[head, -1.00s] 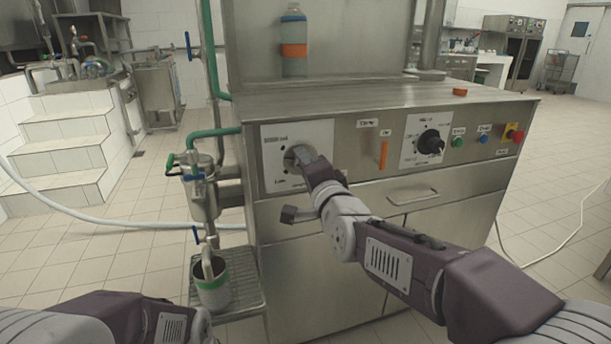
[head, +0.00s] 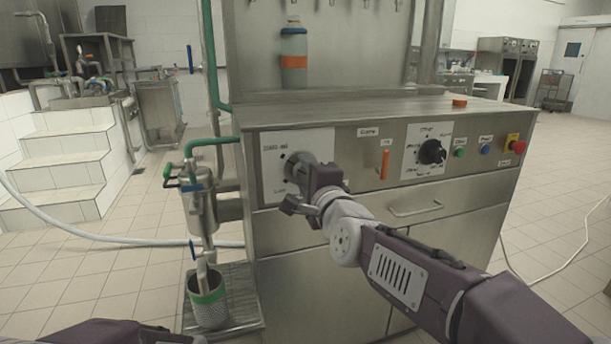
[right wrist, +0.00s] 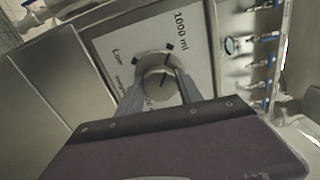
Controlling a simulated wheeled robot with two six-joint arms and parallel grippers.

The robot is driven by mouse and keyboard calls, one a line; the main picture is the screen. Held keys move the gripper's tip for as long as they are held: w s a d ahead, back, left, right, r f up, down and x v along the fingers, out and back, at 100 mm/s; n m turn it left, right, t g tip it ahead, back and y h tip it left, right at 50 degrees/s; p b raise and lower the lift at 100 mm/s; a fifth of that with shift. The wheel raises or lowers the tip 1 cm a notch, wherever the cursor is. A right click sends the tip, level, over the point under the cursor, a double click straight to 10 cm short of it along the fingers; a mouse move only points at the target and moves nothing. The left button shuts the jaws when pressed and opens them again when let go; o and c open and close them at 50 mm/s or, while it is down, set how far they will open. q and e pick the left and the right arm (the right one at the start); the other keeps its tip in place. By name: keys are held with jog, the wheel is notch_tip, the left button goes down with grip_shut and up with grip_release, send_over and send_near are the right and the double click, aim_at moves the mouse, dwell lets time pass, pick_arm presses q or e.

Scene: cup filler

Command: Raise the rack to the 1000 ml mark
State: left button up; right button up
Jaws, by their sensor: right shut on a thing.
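My right gripper (head: 298,178) is at the white dial plate (head: 318,143) on the left of the steel machine's front. In the right wrist view its two fingers (right wrist: 159,90) are shut on the round grey knob (right wrist: 158,74), one on each side. The plate carries the text "1000 ml" beside the knob and other, partly hidden marks. The knob has a dark line on its face; I cannot tell exactly which mark it points to. In the head view the gripper hides most of the knob. Only part of my left arm shows at the bottom left; its gripper is out of view.
A black dial (head: 431,151), an orange lever (head: 384,163) and several buttons are to the right. A drawer handle (head: 416,208) sits below.

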jog(key=o, duration=1.4)
jog(key=shift+c, duration=0.2)
jog(key=p+v, duration=0.2)
jog(key=v, duration=0.7)
